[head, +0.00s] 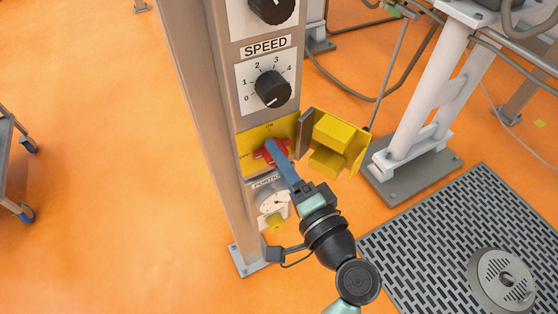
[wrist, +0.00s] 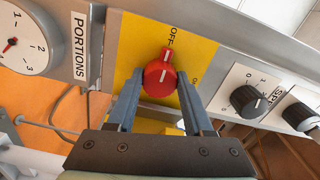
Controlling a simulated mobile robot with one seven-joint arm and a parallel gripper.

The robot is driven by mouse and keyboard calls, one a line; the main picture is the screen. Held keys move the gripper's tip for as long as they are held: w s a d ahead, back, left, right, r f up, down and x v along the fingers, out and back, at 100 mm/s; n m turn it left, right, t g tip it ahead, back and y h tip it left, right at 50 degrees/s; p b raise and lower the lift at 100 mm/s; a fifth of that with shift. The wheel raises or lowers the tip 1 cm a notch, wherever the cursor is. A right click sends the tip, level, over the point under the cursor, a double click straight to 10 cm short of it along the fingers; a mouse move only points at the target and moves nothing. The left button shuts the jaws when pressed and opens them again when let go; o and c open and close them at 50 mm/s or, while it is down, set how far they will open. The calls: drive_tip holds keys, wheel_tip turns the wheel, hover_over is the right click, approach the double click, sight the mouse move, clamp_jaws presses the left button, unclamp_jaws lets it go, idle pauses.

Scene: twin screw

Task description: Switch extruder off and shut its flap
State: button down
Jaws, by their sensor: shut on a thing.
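The red rotary switch (head: 270,153) sits on a yellow plate (head: 248,141) on the column, below the SPEED dial. In the wrist view the red switch (wrist: 160,78) has its white-marked pointer turned toward the OFF label. My gripper (head: 272,150) is shut on the switch, with a finger on each side of it in the wrist view (wrist: 160,88). The yellow flap (head: 336,145) stands open, swung out to the right of the plate. In the head view my gripper's blue finger covers part of the switch.
The SPEED dial (head: 272,89) is above the switch and the PORTIONS dial (head: 272,202) below it. A white machine leg (head: 425,110) stands to the right, behind the flap. A floor grate (head: 420,235) lies at lower right. The orange floor left of the column is mostly clear.

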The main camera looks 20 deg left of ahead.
drive_tip(key=shift+f, duration=0.1)
idle(0.3)
drive_tip(key=shift+c, duration=1.5)
unclamp_jaws()
drive_tip(key=p+v, duration=0.1)
drive_tip(key=v, duration=1.2)
drive_tip(key=shift+p, duration=0.35)
